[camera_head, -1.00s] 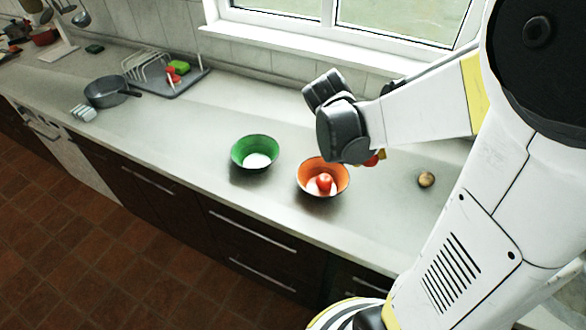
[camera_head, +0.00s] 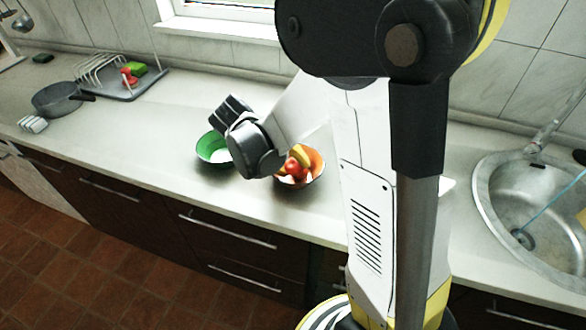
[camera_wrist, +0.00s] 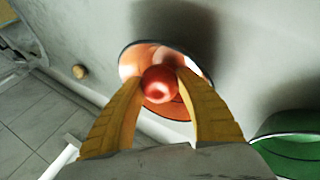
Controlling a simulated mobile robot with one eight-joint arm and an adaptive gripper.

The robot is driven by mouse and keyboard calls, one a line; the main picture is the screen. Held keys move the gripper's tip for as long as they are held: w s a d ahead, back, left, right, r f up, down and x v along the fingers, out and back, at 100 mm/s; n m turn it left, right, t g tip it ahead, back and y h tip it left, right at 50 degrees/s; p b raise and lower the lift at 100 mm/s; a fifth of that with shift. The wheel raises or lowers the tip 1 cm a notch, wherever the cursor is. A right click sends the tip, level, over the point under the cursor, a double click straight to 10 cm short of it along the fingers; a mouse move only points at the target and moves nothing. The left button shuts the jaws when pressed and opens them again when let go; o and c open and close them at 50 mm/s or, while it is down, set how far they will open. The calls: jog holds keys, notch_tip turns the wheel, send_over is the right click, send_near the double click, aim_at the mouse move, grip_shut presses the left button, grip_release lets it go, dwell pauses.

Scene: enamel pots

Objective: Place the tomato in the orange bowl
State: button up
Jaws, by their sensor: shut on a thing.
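The orange bowl (camera_head: 317,161) stands on the counter, partly hidden by my arm in the head view. My gripper (camera_wrist: 160,82) has yellow fingers shut on a round red tomato (camera_wrist: 160,86). In the wrist view the tomato is in front of the bowl (camera_wrist: 185,109) and covers part of its inside. In the head view the tomato (camera_head: 292,166) and a yellow finger show over the bowl. Another red round thing (camera_head: 304,174) seems to lie in the bowl. I cannot tell whether the held tomato touches the bowl or that thing.
A green bowl (camera_head: 203,154) stands left of the orange bowl, close to my wrist; it also shows in the wrist view (camera_wrist: 292,152). A potato (camera_wrist: 79,72) lies apart on the counter. A sink (camera_head: 480,185) is at the right; a pan (camera_head: 55,98) and dish rack (camera_head: 133,85) are left.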

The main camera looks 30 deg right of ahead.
jog(key=shift+r, duration=0.1)
jog(key=shift+f+b, duration=0.55)
jog(key=shift+f, duration=0.1)
jog(key=o, duration=0.8)
jog(key=shift+o, duration=0.2)
jog(key=shift+r, duration=0.15)
jog(key=shift+r+p, duration=0.35)
jog(key=shift+p, duration=0.15)
jog(key=p+v, duration=0.5)
jog(key=v, duration=0.6)
jog(key=s+a+r+n+t+y, duration=0.5)
jog(key=s+a+r+t+y, duration=0.1)
jog(key=s, duration=0.4)
jog(key=shift+a+r+t+y, duration=0.25)
jog(key=shift+r+t+y, duration=0.05)
jog(key=shift+r+t, duration=0.45)
